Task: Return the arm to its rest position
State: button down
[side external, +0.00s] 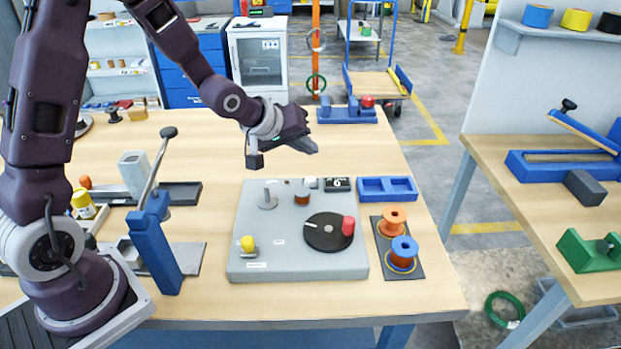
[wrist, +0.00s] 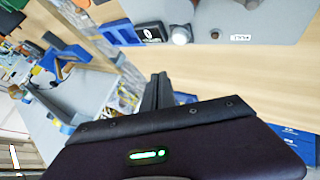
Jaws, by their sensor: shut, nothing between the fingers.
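My gripper (side external: 308,146) is raised over the back part of the wooden table (side external: 190,143), behind the grey winding board (side external: 255,220). Its fingers (wrist: 158,92) show closed together in the wrist view, with nothing between them. It is clear of the table and touches nothing that I can see. The board carries a black disc (side external: 322,235) with a red knob (side external: 348,226), a yellow-topped post (side external: 248,243), a grey peg (side external: 267,200) and a small brown cylinder (side external: 302,196).
A blue lever press (side external: 155,240) stands near my base. Right of the board are a blue two-part tray (side external: 387,183) and a dark mat holding an orange spool (side external: 392,220) and a blue-topped spool (side external: 404,250). A blue fixture (side external: 345,113) stands at the table's back edge.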

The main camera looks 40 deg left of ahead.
jog(key=s+r+m, duration=0.2)
jog(key=s+r, duration=0.4)
jog(key=r, duration=0.1)
jog(key=s+d+r+m+g, duration=0.1)
jog(key=s+r+m, duration=0.1)
jog(key=s, duration=1.1)
jog(key=s+d+r+m+g, duration=0.2)
jog(key=s+r+m, duration=0.1)
jog(key=s, duration=1)
jog(key=shift+d+r+m+g, duration=0.15)
jog(key=shift+r+m+g, duration=0.15)
jog(key=shift+m, duration=0.4)
